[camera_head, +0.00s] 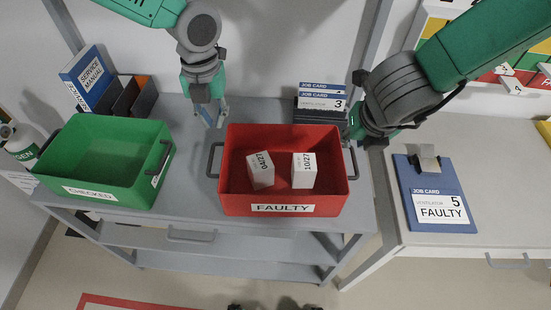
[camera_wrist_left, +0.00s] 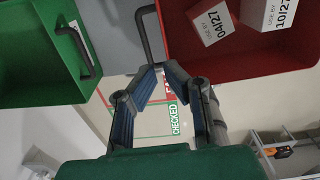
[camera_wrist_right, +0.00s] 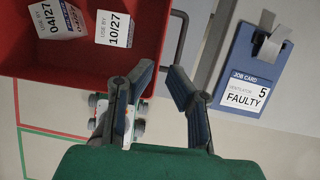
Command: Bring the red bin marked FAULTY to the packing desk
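The red bin (camera_head: 238,203) marked FAULTY stands on the grey workbench, with a dark handle at each end. Two white boxes sit inside, marked 04/27 (camera_head: 261,172) and 10/27 (camera_head: 304,171). My left gripper (camera_head: 211,114) hangs behind the bin's left handle (camera_head: 213,160). It is open and empty, and in the left wrist view the handle (camera_wrist_left: 147,38) lies beyond its fingertips. My right gripper (camera_head: 352,136) is near the right handle (camera_head: 352,162), partly hidden by its own wrist. The right wrist view shows its fingers (camera_wrist_right: 158,72) apart, with the handle (camera_wrist_right: 181,38) beyond them. The packing desk cannot be identified.
A green bin (camera_head: 120,190) marked CHECKED stands left of the red bin. Service manuals (camera_head: 88,75) and a job card rack (camera_head: 320,105) stand behind. A blue clipboard (camera_head: 405,190) reading FAULTY lies on the right-hand table (camera_head: 500,190). Floor shows in front.

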